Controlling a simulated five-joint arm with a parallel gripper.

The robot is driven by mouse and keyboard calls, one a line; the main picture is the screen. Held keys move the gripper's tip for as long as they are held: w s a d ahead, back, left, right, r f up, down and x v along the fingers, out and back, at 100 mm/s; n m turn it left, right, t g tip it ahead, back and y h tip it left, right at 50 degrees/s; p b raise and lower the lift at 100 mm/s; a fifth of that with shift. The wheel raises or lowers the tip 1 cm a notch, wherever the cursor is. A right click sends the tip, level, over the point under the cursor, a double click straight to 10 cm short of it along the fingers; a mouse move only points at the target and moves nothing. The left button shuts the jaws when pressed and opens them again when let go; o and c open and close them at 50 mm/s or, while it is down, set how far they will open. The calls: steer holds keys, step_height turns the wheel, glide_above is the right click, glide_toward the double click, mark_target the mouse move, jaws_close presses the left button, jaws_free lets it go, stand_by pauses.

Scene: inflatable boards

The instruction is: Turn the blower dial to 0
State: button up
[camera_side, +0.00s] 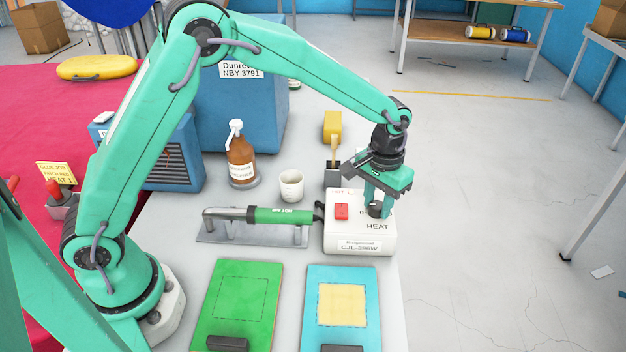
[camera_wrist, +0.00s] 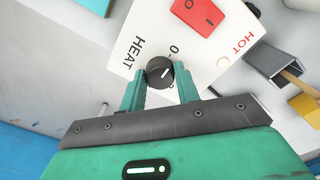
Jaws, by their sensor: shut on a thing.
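The blower control box (camera_side: 358,239) is white, with a red switch (camera_side: 341,211) and the word HEAT on its top. Its black dial (camera_side: 376,209) sits near the box's right side, beside a printed 0. My gripper (camera_side: 377,205) points down over the box with its fingers at the dial. In the wrist view the dial (camera_wrist: 159,72) lies between the two green fingertips of my gripper (camera_wrist: 160,82), which are shut on it. The 0 mark shows just above the dial there. The dial's exact setting is hard to read.
A green-handled hot-air tool (camera_side: 279,216) rests on a metal stand left of the box. Green (camera_side: 214,317) and blue (camera_side: 313,300) boards lie in front.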

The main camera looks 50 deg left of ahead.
mark_target(377, 205)
steer(key=shift+r, duration=0.1)
steer(key=o, duration=1)
steer(key=shift+c, duration=0.2)
steer(key=shift+r, duration=3.9)
